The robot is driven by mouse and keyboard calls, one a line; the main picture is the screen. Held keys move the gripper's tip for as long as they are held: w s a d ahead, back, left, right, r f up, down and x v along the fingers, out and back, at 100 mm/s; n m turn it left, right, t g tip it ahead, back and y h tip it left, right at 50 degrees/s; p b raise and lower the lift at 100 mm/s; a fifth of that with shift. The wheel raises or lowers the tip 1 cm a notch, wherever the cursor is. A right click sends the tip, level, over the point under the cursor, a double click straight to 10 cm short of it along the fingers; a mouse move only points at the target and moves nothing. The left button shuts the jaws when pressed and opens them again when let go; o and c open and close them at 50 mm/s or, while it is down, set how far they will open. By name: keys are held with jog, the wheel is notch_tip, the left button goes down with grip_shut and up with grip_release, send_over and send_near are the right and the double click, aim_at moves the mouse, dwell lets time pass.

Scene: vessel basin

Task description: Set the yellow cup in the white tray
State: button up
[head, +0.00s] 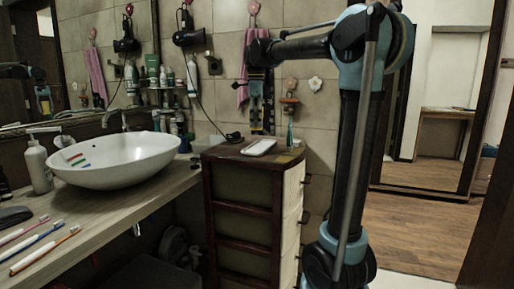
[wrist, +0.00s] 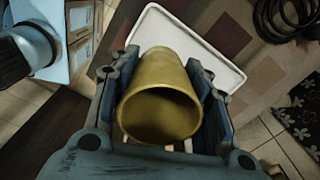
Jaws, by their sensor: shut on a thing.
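The yellow cup (wrist: 160,98) is gripped between the two fingers of my gripper (wrist: 163,80), its open mouth facing the wrist camera. The white tray (wrist: 222,72) lies beyond the cup in the wrist view, and the cup covers part of it. In the head view the white tray (head: 259,147) lies on top of the dark drawer cabinet. My gripper (head: 256,105) hangs downward above or behind it there. The cup is not clear in the head view. The gap between cup and tray cannot be judged exactly.
A black coiled cable (head: 232,137) lies left of the tray on the cabinet top (head: 226,152). A slim bottle or brush (head: 290,134) stands behind right. A white basin (head: 115,160) and several toothbrushes (head: 40,246) are on the counter at left.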

jog(key=f, duration=0.5)
jog(key=shift+a+f, duration=0.3)
jog(key=shift+f, duration=1.9)
jog(key=o, duration=1)
jog(key=shift+f, duration=0.1)
jog(key=shift+c, duration=0.2)
notch_tip(320, 180, up, 12)
jog(key=shift+r, duration=0.15)
